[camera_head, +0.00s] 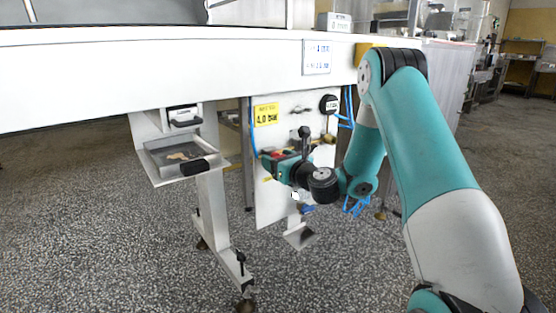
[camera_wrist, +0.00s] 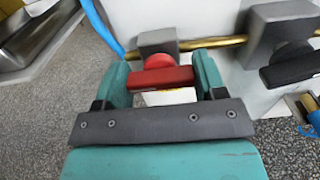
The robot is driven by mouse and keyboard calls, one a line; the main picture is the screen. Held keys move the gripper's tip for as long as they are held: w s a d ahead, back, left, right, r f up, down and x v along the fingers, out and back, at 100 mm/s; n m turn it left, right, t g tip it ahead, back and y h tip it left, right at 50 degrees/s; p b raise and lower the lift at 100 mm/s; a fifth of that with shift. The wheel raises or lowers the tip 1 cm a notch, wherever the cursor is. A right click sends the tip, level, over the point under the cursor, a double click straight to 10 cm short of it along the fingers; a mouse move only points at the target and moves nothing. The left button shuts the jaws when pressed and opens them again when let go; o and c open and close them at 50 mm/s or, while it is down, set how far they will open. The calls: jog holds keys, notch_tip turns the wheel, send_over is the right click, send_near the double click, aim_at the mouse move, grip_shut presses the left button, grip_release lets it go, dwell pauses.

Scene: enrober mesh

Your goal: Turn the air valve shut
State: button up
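The air valve is a red handle (camera_wrist: 161,78) on a grey block (camera_wrist: 157,42) along a brass pipe (camera_wrist: 205,42). In the wrist view the handle lies crosswise between the two teal fingers of my gripper (camera_wrist: 162,85). Its ends come close to both fingers; I cannot tell whether they press on it. In the head view my gripper (camera_head: 280,157) is at the white panel (camera_head: 275,205) under the long white machine body, with a little red of the handle (camera_head: 276,154) showing. My gripper hides part of the valve there.
A second valve with a black lever (camera_wrist: 292,66) sits right of the red one on the pipe. A metal tray (camera_head: 182,155) on a bracket stands left of the panel.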

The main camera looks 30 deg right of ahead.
jog(key=c, duration=0.3)
jog(key=shift+c, duration=0.2)
jog(key=n, duration=0.4)
jog(key=shift+n+b, duration=0.3)
jog(key=shift+b, duration=0.1)
jog(key=n+b, duration=0.1)
jog(key=n, duration=0.2)
jog(key=shift+f+n, duration=0.1)
jog(key=shift+n, duration=0.2)
jog(key=n+b, duration=0.2)
jog(key=n, duration=0.3)
jog(key=shift+a, duration=0.1)
jog(key=shift+n+b, duration=1.25)
jog(key=shift+n, duration=1.15)
